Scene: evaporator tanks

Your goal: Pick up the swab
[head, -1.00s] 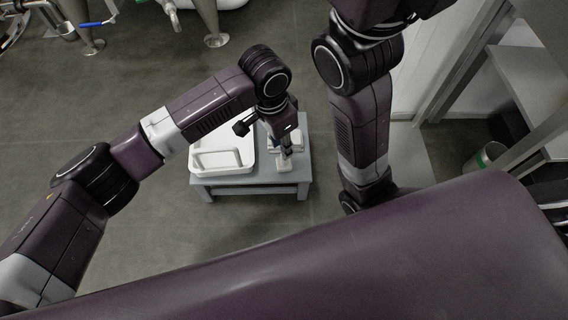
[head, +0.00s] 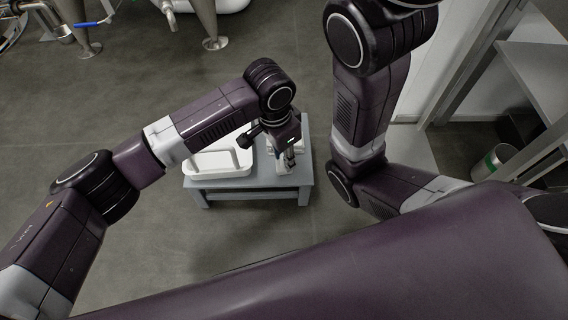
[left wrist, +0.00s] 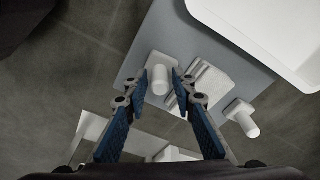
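My left gripper (head: 287,157) points down over a small grey table in the head view. In the left wrist view its two blue-padded fingers (left wrist: 160,84) are open and apart. A white piece with a rounded cylindrical end (left wrist: 158,69) lies between and just beyond the fingertips. A similar white piece (left wrist: 242,113) lies to the right, near the table's edge. A flat white ridged item (left wrist: 205,85) lies between these two. I cannot tell for sure which of them is the swab. My right gripper is not in view.
The grey table (head: 262,176) carries a white tray (head: 217,164) on its left part, which fills the top right of the left wrist view (left wrist: 270,35). A bin (head: 490,163) stands by shelving at the right. Metal tank legs (head: 211,30) stand at the back.

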